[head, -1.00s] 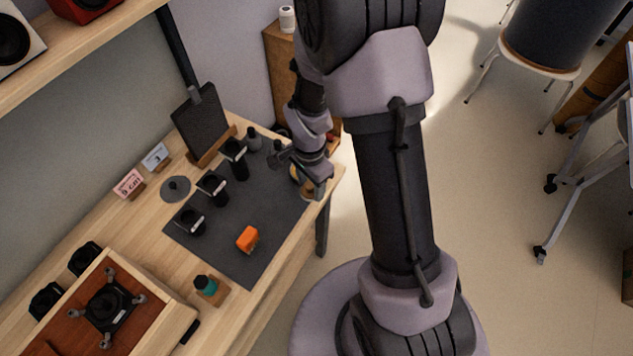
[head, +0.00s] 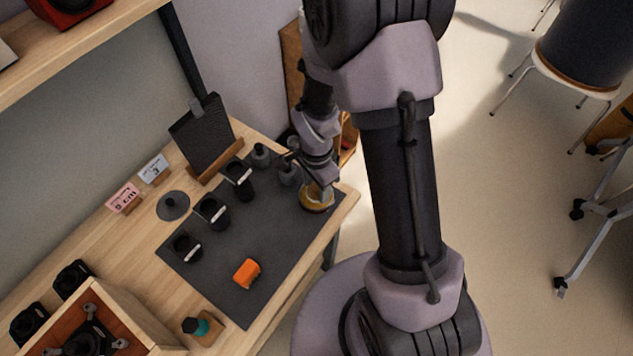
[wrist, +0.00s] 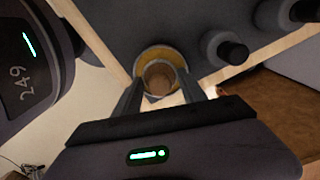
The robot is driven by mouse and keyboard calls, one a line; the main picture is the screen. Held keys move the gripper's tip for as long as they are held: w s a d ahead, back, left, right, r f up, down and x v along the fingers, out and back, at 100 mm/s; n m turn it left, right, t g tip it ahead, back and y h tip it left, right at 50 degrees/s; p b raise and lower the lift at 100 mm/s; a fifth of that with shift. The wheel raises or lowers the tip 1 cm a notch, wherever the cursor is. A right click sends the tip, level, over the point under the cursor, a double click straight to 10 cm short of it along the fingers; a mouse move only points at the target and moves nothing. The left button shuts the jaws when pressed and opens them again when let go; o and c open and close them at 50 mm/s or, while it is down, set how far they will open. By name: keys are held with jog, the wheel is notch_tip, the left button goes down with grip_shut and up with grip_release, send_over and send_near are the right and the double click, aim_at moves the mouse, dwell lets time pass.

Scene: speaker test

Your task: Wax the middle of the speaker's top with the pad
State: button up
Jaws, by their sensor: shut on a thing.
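My gripper (head: 319,181) is shut on the round tan pad (wrist: 160,77), which points down at the right end of the dark mat. A low round tin (head: 316,205) with an amber inside lies directly under the pad. In the wrist view the tin (wrist: 150,54) shows as an amber ring around the pad. I cannot tell whether they touch.
On the mat (head: 222,270) stand several black cups (head: 213,212), an orange block (head: 246,273) and small dark bottles (head: 260,155). A teal bottle on a wooden block (head: 207,332) stands near the cabinet. A dark panel (head: 204,137) leans at the back.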

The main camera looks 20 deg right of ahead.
dwell(0.5)
jog(key=shift+f+b, duration=0.5)
jog(key=shift+b, duration=0.2)
dwell(1.5)
jog(key=shift+r, duration=0.1)
notch_tip(320, 180, up, 7)
jog(key=p, duration=0.5)
dwell(0.5)
